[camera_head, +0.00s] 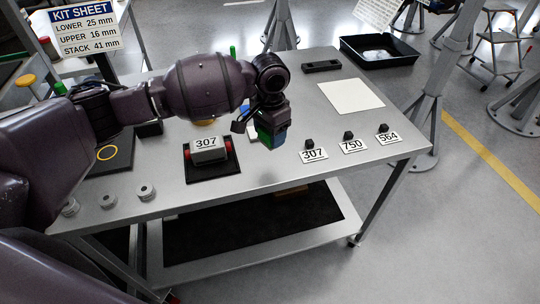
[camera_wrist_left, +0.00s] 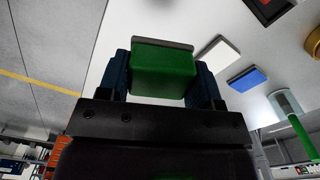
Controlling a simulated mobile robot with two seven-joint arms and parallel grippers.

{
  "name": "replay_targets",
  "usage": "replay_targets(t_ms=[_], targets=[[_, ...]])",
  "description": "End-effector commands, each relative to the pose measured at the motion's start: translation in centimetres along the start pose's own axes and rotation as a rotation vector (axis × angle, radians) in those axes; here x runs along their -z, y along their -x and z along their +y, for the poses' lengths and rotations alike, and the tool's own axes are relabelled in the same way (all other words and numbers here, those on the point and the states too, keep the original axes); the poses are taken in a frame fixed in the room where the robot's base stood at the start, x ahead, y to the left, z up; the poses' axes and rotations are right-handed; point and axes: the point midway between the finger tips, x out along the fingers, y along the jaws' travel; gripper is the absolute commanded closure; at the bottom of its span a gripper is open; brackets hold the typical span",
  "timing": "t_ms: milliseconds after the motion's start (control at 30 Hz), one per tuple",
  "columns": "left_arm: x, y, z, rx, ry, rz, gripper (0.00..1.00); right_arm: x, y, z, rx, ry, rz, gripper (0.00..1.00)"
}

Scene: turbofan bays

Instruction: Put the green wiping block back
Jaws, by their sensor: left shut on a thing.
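The green wiping block (camera_wrist_left: 163,75) is between the two dark fingers of my left gripper (camera_wrist_left: 163,85), with a grey layer along its far edge. In the head view the same green block (camera_head: 266,137) shows below my left wrist, and the left gripper (camera_head: 272,122) is shut on it. The block is held over the metal table (camera_head: 240,185), right of the 307 box; its exact height is hard to tell. My right gripper is not in view.
A white sheet (camera_head: 351,95) and black tray (camera_head: 379,51) lie behind. Metal spools (camera_head: 146,192) stand front left.

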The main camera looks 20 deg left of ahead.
Motion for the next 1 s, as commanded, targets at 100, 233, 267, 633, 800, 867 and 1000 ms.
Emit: replay_targets(t_ms=[100, 233, 267, 633, 800, 867, 1000], targets=[[0.0, -1.9, 0.0, -0.001, 0.0, -0.001, 0.63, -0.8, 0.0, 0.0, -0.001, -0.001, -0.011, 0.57], [0.0, -2.6, 0.0, 0.001, -0.001, 0.0, 0.63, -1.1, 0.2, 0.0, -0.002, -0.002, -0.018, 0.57], [0.0, -2.7, 0.0, 0.001, -0.001, 0.001, 0.63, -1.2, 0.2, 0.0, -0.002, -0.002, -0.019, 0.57], [0.0, -7.3, 0.0, -0.001, 0.001, -0.003, 0.63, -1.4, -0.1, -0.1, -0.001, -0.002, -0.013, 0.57], [0.0, -8.5, 0.0, 0.0, 0.0, 0.0, 0.63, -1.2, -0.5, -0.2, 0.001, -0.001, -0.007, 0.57], [0.0, -8.5, 0.0, 0.0, 0.0, 0.001, 0.63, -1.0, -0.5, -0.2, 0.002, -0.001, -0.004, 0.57], [0.0, -8.4, 0.0, 0.001, 0.0, 0.001, 0.63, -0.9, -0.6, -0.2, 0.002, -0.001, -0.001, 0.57]])
